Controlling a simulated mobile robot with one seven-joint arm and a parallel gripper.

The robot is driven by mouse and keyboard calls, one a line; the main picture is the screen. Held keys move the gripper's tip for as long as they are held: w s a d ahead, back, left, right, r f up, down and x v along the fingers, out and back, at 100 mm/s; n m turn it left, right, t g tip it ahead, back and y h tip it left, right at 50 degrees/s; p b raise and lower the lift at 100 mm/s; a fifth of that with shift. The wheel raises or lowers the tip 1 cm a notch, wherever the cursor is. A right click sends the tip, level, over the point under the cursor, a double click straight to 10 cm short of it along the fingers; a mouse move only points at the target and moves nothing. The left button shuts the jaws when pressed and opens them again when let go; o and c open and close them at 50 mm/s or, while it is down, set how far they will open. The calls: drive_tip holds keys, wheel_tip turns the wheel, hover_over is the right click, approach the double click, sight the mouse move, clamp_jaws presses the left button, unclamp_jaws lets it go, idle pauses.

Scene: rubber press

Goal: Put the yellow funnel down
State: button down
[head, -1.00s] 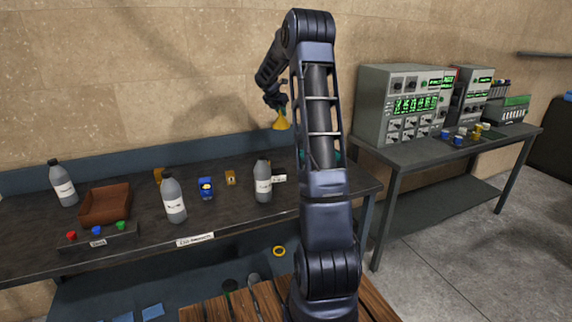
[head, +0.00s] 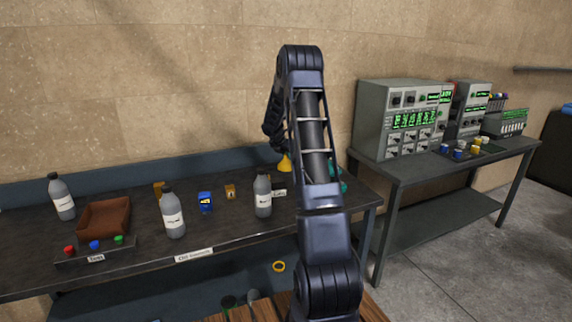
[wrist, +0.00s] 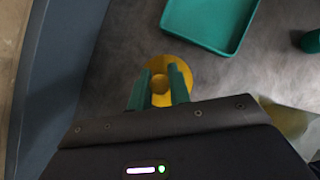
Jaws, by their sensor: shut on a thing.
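The yellow funnel (head: 285,163) is at the back of the dark workbench (head: 120,248), by the low wall strip, partly behind my arm in the head view. In the wrist view the funnel (wrist: 182,62) sits between the two green fingers of my gripper (wrist: 160,86), which is shut on it. Its round wide rim shows beyond the fingers, over the grey bench surface. I cannot tell whether the funnel touches the bench. In the head view my arm hides much of the gripper.
A teal tray (wrist: 208,25) lies close beside the funnel. A bottle (head: 263,195) stands in front of it, with a small label nearby. Other bottles, a brown tray (head: 104,217) and a blue item (head: 205,202) stand farther left. The wall is close behind.

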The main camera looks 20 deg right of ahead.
sight(285, 160)
drive_tip(key=shift+f, duration=2.5)
drive_tip(key=shift+f, duration=0.15)
drive_tip(key=c, duration=1.3)
unclamp_jaws()
